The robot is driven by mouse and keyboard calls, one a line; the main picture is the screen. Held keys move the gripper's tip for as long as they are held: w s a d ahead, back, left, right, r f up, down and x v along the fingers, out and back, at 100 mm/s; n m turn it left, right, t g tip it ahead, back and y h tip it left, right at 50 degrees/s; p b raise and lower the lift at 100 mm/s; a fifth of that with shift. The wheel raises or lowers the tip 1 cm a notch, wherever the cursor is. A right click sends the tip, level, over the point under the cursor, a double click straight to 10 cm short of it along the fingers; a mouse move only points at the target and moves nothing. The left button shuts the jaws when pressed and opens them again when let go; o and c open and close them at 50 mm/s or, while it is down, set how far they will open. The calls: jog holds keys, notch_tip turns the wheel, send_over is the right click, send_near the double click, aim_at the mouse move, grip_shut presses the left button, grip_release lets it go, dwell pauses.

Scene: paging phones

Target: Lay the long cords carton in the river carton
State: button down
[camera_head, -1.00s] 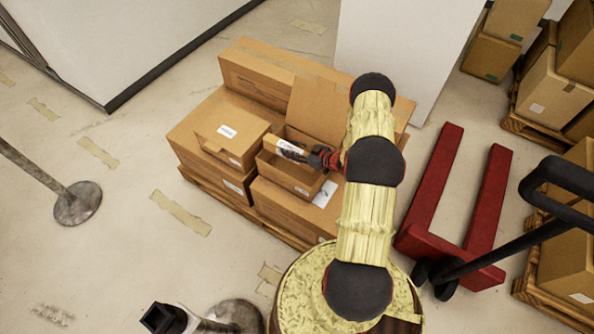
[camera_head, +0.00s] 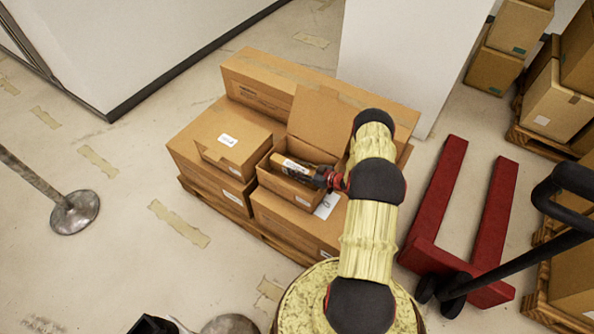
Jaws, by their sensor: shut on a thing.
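The open carton (camera_head: 285,187), which I take for the river carton, sits on the stacked boxes with its flap (camera_head: 318,118) raised at the back. The fingers are small and partly dark against the box. I cannot tell whether the long carton touches the bottom.
A closed box (camera_head: 232,142) with a white label stands just left of the open carton. A long box (camera_head: 262,82) lies behind. A red pallet jack (camera_head: 432,205) stands to the right. A metal post base (camera_head: 75,212) is on the floor at left.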

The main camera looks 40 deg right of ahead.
jog(key=shift+f+b, duration=0.4)
jog(key=shift+f, duration=0.1)
